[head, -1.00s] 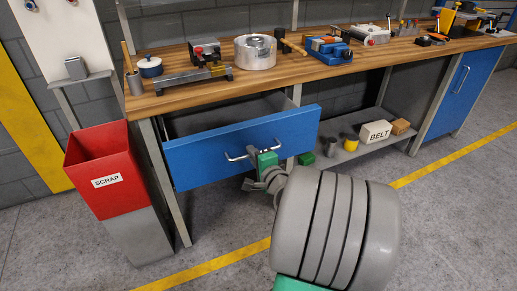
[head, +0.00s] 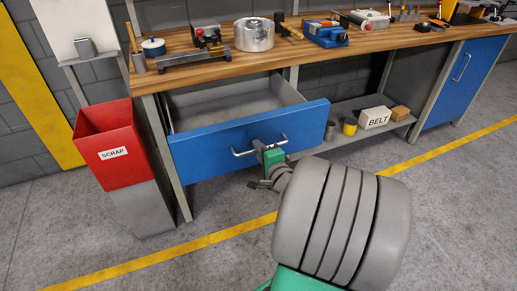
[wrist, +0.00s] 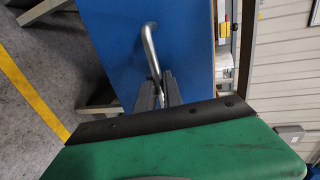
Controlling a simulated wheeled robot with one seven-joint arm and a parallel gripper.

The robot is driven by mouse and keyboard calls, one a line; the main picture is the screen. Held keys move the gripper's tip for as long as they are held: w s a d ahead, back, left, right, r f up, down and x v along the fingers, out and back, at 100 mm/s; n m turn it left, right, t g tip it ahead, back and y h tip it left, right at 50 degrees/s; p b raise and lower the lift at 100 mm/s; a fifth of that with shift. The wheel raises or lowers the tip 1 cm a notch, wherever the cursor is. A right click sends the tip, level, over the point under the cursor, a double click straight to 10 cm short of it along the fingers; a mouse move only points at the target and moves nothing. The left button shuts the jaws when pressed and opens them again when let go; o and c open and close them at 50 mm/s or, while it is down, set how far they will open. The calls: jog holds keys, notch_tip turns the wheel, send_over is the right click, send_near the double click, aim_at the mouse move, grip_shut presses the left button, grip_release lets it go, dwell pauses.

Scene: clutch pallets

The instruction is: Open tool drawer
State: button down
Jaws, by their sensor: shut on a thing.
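The tool drawer (head: 215,155) has a blue front and a grey inside. It stands well out from under the bench, and the part of its inside that I see looks empty. Its silver bar handle (head: 240,153) is on the front. My gripper (head: 268,147) is at the right part of the handle and hides some of it. In the wrist view the handle (wrist: 150,45) runs down between the two grey fingers of my gripper (wrist: 159,88), which are shut on it. The blue drawer front (wrist: 112,35) lies just behind.
A red and grey scrap bin (head: 112,155) stands left of the drawer. The wooden bench top (head: 285,57) above holds several tools. A lower shelf (head: 345,140) carries a belt box (head: 375,118) and a yellow cup (head: 349,127). The floor in front is clear.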

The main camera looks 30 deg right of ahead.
jog(key=c, duration=1.5)
grip_release()
jog(key=shift+s, duration=0.1)
jog(key=v, duration=0.7)
jog(key=shift+s+p, duration=0.3)
jog(key=shift+p, duration=0.1)
jog(key=shift+r, duration=0.1)
